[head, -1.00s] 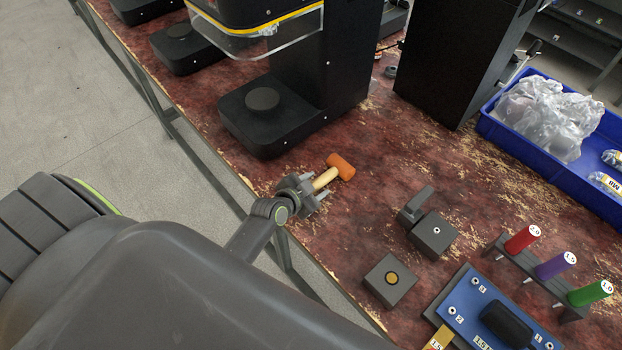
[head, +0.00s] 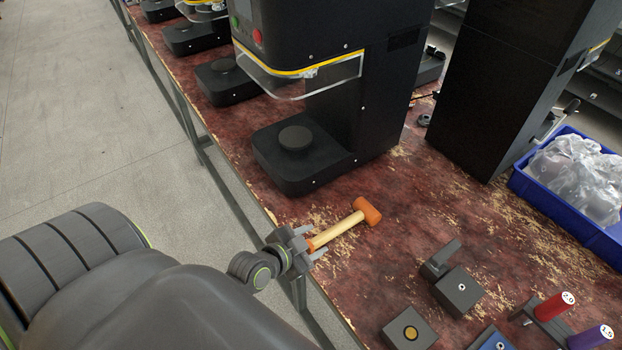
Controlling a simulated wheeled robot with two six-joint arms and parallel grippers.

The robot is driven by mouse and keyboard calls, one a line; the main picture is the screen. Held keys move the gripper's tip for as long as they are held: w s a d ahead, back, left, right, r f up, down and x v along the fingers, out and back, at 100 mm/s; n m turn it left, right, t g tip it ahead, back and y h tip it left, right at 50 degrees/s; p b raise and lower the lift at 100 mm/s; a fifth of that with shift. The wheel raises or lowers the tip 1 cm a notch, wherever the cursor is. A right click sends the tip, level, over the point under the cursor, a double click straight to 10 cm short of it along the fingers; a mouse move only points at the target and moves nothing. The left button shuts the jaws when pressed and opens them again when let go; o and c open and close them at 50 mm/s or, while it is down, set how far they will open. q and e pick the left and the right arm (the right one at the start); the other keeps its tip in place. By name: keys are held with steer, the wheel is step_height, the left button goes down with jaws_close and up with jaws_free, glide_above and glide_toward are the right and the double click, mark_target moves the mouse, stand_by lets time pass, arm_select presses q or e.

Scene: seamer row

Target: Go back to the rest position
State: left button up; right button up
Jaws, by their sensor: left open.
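My left gripper (head: 301,246) is at the front edge of the worn red-brown table (head: 420,215), in the lower middle of the head view. Its jaws are open, with the handle end of a mallet (head: 341,227) close by the fingertips. The mallet has an orange head and a pale wooden handle and lies on the table, its head pointing up and right. I cannot tell whether a finger touches the handle. My right gripper is not in view.
A black seamer machine (head: 290,170) stands behind the mallet, with more machines farther back. At right are a blue crate (head: 565,210) of clear bags, a dark block with a lever (head: 457,291), a block with a brass button (head: 410,332) and colour-handled tools (head: 553,306).

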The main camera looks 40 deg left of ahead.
arm_select(q)
steer(key=shift+s, duration=0.1)
stand_by(0.5)
steer(key=s+a+r+n+g+y, duration=0.2)
steer(key=s+n+g, duration=0.15)
steer(key=s, duration=0.45)
steer(key=s+a+r+n+g+y, duration=0.1)
steer(key=s+a+n+g+y, duration=0.15)
steer(key=s+g, duration=0.45)
step_height(320, 180, down, 24)
steer(key=s+a+h, duration=0.1)
steer(key=s, duration=0.1)
steer(key=s+d+f, duration=0.1)
steer(key=s+f, duration=1.4)
steer(key=f, duration=0.1)
steer(key=shift+s+n, duration=0.15)
steer(key=shift+n, duration=0.15)
